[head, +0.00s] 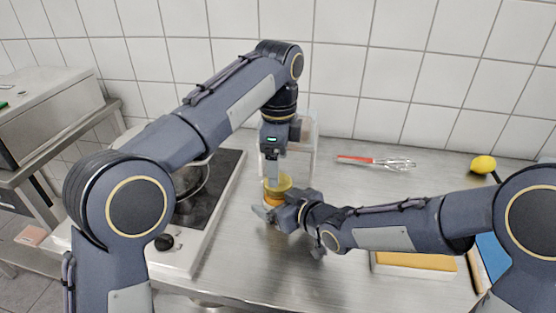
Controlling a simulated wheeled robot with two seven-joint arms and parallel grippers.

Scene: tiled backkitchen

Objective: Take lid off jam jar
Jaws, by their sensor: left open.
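The jam jar (272,200) stands on the metal counter near the middle of the head view, with an orange body and a yellowish lid (284,183) on top. My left gripper (271,176) points straight down from above, open, with its fingers at the lid. Contact with the lid is hard to tell. My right gripper (266,208) comes in low from the right and appears shut on the jar's body. Its fingers and wrist hide much of the jar's lower part.
A hob (226,180) with a metal pot (190,182) is on the left. A clear container (303,130) stands behind my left gripper. The counter's back middle is free.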

